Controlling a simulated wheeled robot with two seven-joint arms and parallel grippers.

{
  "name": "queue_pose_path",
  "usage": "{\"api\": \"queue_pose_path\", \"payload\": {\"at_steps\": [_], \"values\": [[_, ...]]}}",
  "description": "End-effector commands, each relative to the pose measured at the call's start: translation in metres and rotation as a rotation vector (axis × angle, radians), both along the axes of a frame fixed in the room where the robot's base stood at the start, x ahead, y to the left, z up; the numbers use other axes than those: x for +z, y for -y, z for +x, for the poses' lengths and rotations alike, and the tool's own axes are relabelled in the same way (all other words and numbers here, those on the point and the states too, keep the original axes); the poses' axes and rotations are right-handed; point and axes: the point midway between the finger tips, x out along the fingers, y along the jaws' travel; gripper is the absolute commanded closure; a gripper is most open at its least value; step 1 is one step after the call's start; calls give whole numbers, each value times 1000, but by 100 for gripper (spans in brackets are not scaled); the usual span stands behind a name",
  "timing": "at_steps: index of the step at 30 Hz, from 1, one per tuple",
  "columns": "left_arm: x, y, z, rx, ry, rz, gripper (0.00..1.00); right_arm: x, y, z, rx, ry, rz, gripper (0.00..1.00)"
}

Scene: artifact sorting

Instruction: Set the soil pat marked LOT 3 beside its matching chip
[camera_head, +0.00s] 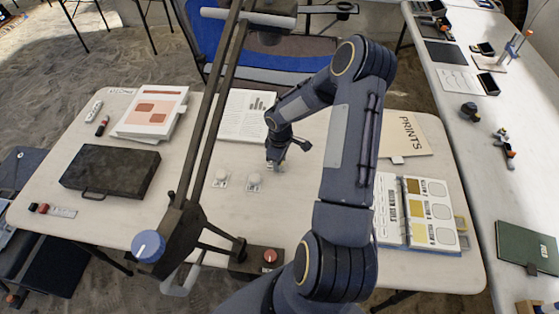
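Two small pale round pats on white cards lie near the table's middle, a left pat (221,175) and a right pat (254,180). Their markings are too small to read, so I cannot tell which is LOT 3. An open binder (388,226) with yellow and tan colour chips (415,208) lies at the table's right. My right gripper (275,164) points down just above and right of the right pat. Something pale shows at its fingertips, but I cannot tell whether it is held. My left gripper is not in view.
A dark stand with a blue knob (148,246) and long rods rises across the front left. My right arm hides part of the right side.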

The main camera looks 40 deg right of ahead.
Motion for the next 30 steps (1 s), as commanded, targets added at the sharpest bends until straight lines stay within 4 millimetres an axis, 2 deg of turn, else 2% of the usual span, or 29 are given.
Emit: {"api": "queue_pose_path", "payload": {"at_steps": [1,4,5,12,16,20,30], "values": [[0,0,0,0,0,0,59,0,0,0,0,0,0,60],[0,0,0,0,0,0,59,0,0,0,1,0,0,47],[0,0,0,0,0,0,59,0,0,0,1,0,0,46],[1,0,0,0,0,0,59,1,0,0,1,0,0,46],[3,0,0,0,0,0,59,8,0,0,0,1,-2,46],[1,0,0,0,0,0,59,29,0,1,0,4,-4,46],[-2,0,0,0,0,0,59,100,-1,-1,1,4,-3,46]]}}
